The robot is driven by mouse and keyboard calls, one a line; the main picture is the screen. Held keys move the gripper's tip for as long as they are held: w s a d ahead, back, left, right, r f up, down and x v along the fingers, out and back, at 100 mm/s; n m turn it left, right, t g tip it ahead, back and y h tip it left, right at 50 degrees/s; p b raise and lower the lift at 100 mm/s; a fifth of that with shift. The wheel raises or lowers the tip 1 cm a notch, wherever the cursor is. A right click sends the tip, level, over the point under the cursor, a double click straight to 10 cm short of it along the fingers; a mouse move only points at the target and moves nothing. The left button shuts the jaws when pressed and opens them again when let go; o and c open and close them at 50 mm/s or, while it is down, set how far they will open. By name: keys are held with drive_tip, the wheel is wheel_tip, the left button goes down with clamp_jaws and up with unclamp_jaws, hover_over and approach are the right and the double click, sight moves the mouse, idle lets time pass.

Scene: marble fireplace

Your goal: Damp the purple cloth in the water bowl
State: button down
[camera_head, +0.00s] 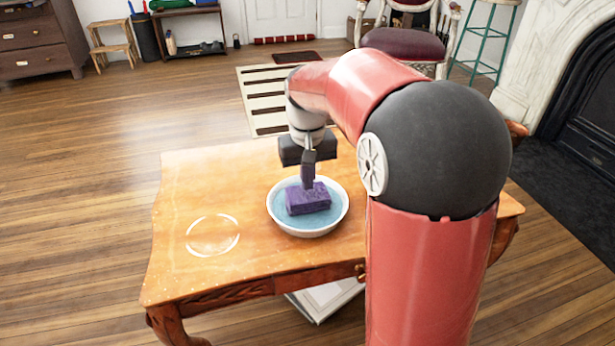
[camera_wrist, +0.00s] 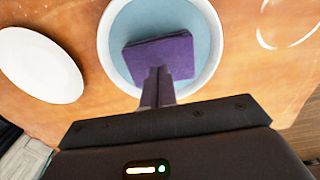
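The purple cloth (camera_head: 307,201) is a folded, block-like pad inside the white water bowl (camera_head: 340,219). Blue water (camera_head: 283,212) shows around it. The bowl stands on the wooden table. In the wrist view the cloth (camera_wrist: 172,55) lies over the blue water, inside the bowl's white rim (camera_wrist: 105,50). How deep the cloth sits in the water is unclear.
A wet-looking ring (camera_head: 212,235) marks the wooden table (camera_head: 190,185) left of the bowl. A white plate (camera_wrist: 40,65) lies beside the bowl in the wrist view; my arm hides it in the head view. The table's left part is otherwise clear. A chair (camera_head: 405,43) stands behind.

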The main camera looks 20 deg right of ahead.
sight(308, 194)
drive_tip(key=shift+f+b, duration=0.4)
drive_tip(key=shift+f, duration=0.3)
drive_tip(key=shift+r, duration=0.1)
idle(0.4)
wheel_tip(308, 194, up, 6)
drive_tip(key=p, duration=0.5)
drive_tip(key=shift+p, duration=0.4)
drive_tip(key=shift+s+r, duration=0.15)
drive_tip(key=shift+s, duration=0.1)
drive_tip(key=s+r+t, duration=0.2)
drive_tip(key=s, duration=0.9)
drive_tip(key=s+r+t+p, duration=0.1)
drive_tip(key=s+r+t, duration=0.1)
drive_tip(key=s, duration=0.8)
drive_tip(key=shift+s+r+t, duration=0.2)
drive_tip(key=shift+s+t, duration=0.15)
drive_tip(key=shift+t, duration=0.45)
